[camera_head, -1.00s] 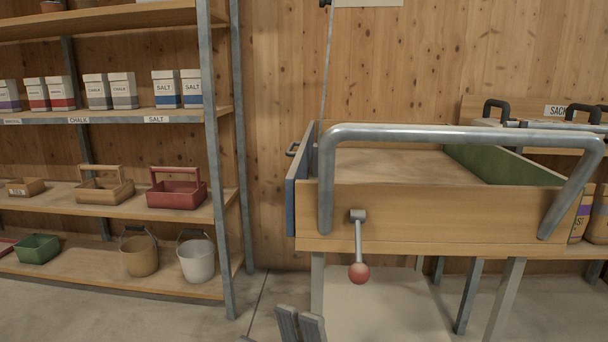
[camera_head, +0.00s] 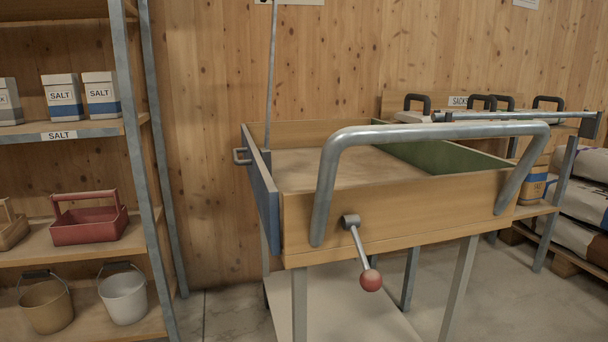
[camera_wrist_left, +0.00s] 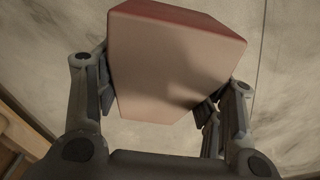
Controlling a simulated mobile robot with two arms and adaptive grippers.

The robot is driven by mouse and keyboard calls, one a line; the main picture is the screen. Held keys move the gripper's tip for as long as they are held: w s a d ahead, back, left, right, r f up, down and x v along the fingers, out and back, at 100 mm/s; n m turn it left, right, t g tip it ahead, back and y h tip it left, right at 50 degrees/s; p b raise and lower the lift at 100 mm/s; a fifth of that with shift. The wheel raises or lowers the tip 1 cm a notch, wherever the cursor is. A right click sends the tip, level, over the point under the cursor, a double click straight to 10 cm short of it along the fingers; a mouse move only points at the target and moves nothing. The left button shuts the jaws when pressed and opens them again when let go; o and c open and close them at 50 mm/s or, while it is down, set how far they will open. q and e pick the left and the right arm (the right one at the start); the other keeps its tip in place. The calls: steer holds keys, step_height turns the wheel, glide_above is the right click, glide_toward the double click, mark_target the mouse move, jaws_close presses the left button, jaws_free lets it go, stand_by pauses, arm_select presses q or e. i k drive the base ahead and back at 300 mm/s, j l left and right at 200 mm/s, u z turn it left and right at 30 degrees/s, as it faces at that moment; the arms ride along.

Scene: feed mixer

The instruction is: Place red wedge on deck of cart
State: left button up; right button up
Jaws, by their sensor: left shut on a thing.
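In the left wrist view my left gripper (camera_wrist_left: 160,98) is shut on the red wedge (camera_wrist_left: 175,62). A finger lies on each side of it. The wedge shows a broad pale pinkish face and a dark red edge at the top; its far side is hidden. Blurred grey floor lies behind it. In the head view a wooden cart (camera_head: 400,210) with a bent steel handle stands right of centre. Its bare wooden deck (camera_head: 325,165) lies inside low side boards, one blue, one green. Neither gripper shows in the head view.
A lever with a red knob (camera_head: 370,280) hangs from the cart's near board. A steel-post shelf (camera_head: 90,245) with salt boxes, a red basket (camera_head: 88,222) and buckets stands left. A sack rack (camera_head: 540,210) stands right. A strip of floor between shelf and cart is clear.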

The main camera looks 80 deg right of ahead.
mark_target(344, 181)
steer(key=i+z, duration=0.25)
steer(key=i, duration=0.15)
steer(key=i+j+z, duration=0.3)
steer(key=z, duration=0.45)
steer(key=i+z, duration=0.1)
steer(key=z, duration=0.35)
steer(key=j+z, duration=0.15)
steer(key=z, duration=0.3)
steer(key=i+j+z, duration=0.1)
steer(key=z, duration=0.8)
steer(key=j+z, duration=0.2)
steer(key=z, duration=0.25)
steer(key=j+z, duration=0.1)
steer(key=z, duration=0.35)
steer(key=i, duration=0.05)
